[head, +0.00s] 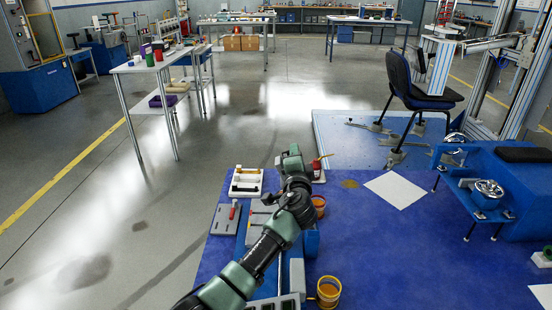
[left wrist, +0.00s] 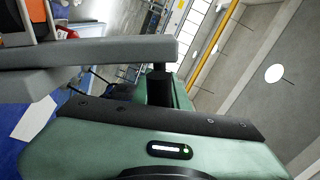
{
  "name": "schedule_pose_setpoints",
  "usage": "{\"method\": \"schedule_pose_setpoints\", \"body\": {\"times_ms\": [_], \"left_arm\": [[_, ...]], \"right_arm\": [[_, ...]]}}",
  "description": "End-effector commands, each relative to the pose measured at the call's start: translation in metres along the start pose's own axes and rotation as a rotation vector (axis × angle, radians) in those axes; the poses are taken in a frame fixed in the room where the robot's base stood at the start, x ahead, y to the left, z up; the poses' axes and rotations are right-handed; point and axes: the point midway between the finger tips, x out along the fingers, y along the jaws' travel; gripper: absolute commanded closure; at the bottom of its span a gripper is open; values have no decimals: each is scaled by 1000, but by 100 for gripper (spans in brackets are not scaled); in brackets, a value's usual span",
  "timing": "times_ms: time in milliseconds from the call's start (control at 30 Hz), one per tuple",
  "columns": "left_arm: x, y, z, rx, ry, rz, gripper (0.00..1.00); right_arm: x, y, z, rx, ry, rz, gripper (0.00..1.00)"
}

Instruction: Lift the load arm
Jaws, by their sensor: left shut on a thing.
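My left gripper (head: 314,164) is shut, held out over the far edge of the blue bench. A small red and orange thing (head: 318,166) shows at its fingertips; its full shape is hidden. In the left wrist view, the grey fingers run left from the green gripper body (left wrist: 100,150), and an orange part (left wrist: 14,39) shows at the upper left. A pale horizontal arm (head: 488,45) on the metal frame at the upper right may be the load arm; I cannot tell for sure. My left gripper is well apart from it. My right gripper is not in view.
A dark blue chair (head: 420,93) stands on a pale blue platform (head: 335,143) beside the frame. The blue bench (head: 350,250) holds a white tray (head: 246,182), a white sheet (head: 397,190), a yellow cup (head: 328,291) and a blue stand at the right.

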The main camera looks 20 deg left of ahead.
Motion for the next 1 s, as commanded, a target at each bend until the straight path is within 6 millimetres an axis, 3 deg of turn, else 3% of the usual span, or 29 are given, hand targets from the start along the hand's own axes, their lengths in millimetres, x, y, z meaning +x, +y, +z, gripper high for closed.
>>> {"method": "schedule_pose_setpoints", "body": {"times_ms": [200,400,933,967,1000], "left_arm": [[0,0,-34,117,2,-3,100],[0,3,-48,176,1,-2,100],[0,5,-52,199,-2,-1,100],[0,5,-52,199,-2,-1,80],[0,5,-52,199,-2,-1,69]], "right_arm": [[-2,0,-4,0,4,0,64],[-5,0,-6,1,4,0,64],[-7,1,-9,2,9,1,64],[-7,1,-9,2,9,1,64],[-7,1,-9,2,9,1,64]]}}
